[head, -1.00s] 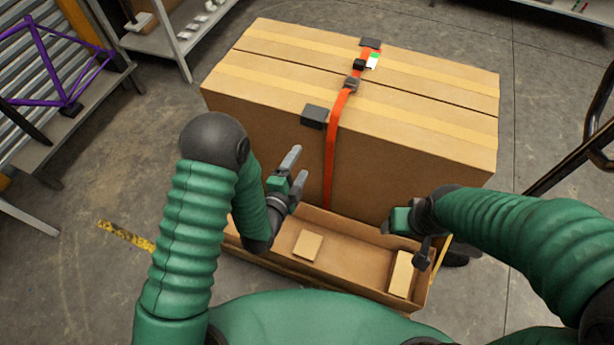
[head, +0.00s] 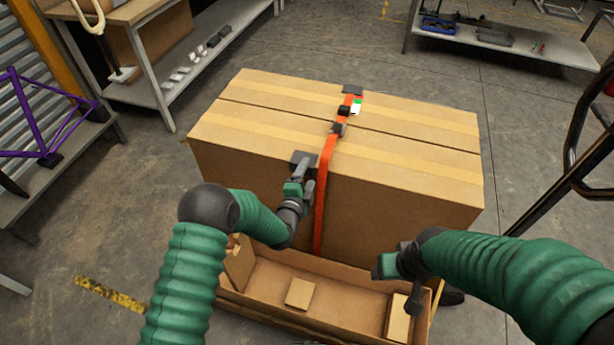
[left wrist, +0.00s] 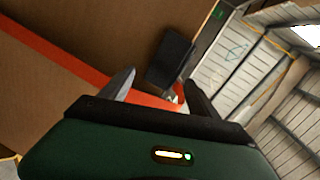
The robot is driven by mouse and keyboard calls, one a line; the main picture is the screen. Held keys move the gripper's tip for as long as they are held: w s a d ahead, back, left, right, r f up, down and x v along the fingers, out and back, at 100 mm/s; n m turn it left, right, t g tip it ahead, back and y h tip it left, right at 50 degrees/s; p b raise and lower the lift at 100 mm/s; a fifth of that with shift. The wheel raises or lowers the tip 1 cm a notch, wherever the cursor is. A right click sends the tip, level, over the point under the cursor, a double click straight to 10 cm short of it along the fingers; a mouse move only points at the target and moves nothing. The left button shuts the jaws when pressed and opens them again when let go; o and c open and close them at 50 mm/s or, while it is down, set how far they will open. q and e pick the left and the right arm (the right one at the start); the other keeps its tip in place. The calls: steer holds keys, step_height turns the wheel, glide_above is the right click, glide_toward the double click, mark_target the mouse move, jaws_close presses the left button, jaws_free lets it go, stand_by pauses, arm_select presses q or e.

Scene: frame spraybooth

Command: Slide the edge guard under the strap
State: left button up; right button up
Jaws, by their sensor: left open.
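The orange strap (head: 322,195) runs over the top of a large cardboard box (head: 400,187) and down its near face. A dark edge guard (head: 300,157) sits at the box's near top edge, just left of the strap. It also shows in the left wrist view (left wrist: 171,60), beyond the fingertips. My left gripper (head: 307,175) is open at the guard, its fingers partly covering it; I cannot tell whether they touch it. In the left wrist view, the open fingers (left wrist: 152,88) have the strap (left wrist: 75,77) behind them. My right gripper (head: 385,263) is low at the right, its fingers unclear.
Another dark guard (head: 352,90) sits under the strap at the far top edge. A buckle (head: 339,129) and a white-green tag (head: 356,106) are on the strap. An open cardboard tray (head: 260,283) with small cardboard pieces lies in front. A dark rail (head: 572,170) stands right.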

mark_target(334, 176)
arm_select(q)
steer(key=shift+w+d, duration=0.15)
steer(key=shift+d, duration=0.6)
steer(key=shift+c, duration=0.7)
steer(key=shift+a, duration=0.4)
steer(key=c, duration=1.2)
steer(key=o, duration=0.6)
steer(key=shift+d, duration=0.15)
steer(key=c, duration=0.3)
steer(key=shift+s+d+f, duration=0.1)
steer(key=shift+s+d, duration=0.25)
steer(key=shift+d, duration=0.4)
steer(key=shift+c, duration=0.2)
steer(key=shift+s+d+b, duration=0.1)
steer(key=shift+s+d, duration=0.2)
steer(key=shift+d, duration=0.55)
steer(key=shift+s+d+b, duration=0.1)
steer(key=shift+s+d, duration=0.15)
steer(key=shift+d, duration=0.65)
steer(key=shift+s+d+b, duration=0.1)
steer(key=shift+s+d, duration=0.2)
steer(key=shift+d, duration=0.55)
arm_select(e)
steer(key=shift+s+d+f, duration=0.1)
steer(key=shift+d+f, duration=0.25)
steer(key=shift+d, duration=0.05)
